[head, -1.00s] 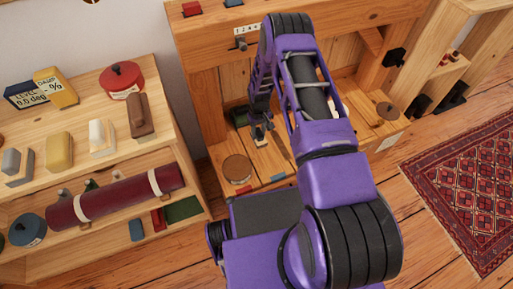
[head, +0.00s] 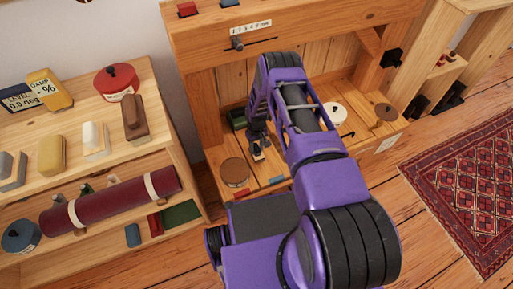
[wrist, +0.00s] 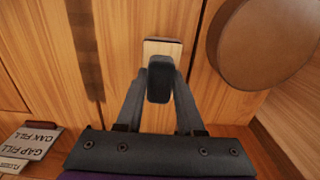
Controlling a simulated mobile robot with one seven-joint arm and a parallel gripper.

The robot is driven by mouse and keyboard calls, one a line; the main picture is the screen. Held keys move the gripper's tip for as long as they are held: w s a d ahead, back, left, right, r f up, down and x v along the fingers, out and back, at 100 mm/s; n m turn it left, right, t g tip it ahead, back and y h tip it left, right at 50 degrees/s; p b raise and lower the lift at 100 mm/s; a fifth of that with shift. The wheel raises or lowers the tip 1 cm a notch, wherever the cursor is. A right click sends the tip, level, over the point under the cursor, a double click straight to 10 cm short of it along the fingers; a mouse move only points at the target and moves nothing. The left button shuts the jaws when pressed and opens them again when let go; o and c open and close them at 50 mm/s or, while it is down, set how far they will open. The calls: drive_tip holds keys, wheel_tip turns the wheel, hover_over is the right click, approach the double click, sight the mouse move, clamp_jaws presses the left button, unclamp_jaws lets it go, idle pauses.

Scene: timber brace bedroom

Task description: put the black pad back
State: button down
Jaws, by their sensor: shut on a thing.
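The black pad (wrist: 159,82) is a dark rounded block held between the two fingertips of my gripper (wrist: 160,88) in the wrist view. A pale wooden piece with a dark edge (wrist: 165,46) shows just beyond it; whether the two are joined I cannot tell. In the head view my gripper (head: 257,142) is over the left part of the wooden workbench (head: 215,135), with a small pale and dark piece (head: 258,154) at its tip. I cannot tell whether the held pad touches the bench.
A round brown-topped item (head: 235,172) is close to my gripper. A white tin (head: 335,113) stands farther right. The left shelf (head: 100,160) carries several coloured blocks, a red tin (head: 117,82) and a dark red roll (head: 110,200). Label cards (wrist: 35,145) lie at the wrist view's lower left.

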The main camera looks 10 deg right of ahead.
sight(256, 147)
drive_tip(key=c, duration=0.5)
unclamp_jaws()
drive_tip(key=shift+f, duration=0.1)
wheel_tip(256, 147, up, 12)
drive_tip(key=shift+r+p, duration=0.2)
drive_tip(key=shift+p, duration=0.9)
